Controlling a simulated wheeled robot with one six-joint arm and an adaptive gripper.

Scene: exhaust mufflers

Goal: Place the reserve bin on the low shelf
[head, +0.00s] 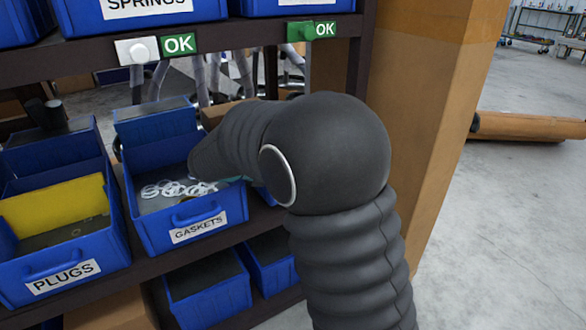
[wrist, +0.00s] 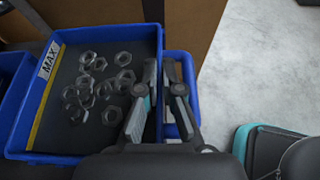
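In the wrist view a blue bin (wrist: 95,158) holds several metal nuts and has a yellow line and a MAX label inside. I see no name on it, so I cannot tell if it is the reserve bin. My gripper (wrist: 160,95) is at its right wall, one finger on the inner side and one on the outer side, by a blue loop like a handle (wrist: 192,85). Whether the fingers press on the wall is unclear. In the head view my arm hides the gripper. The low shelf (head: 262,311) shows below, with blue bins (head: 208,298) on it.
The GASKETS bin (head: 165,238) and PLUGS bin (head: 95,262) stand on the middle shelf. SPRINGS and other bins are above, with OK tags.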

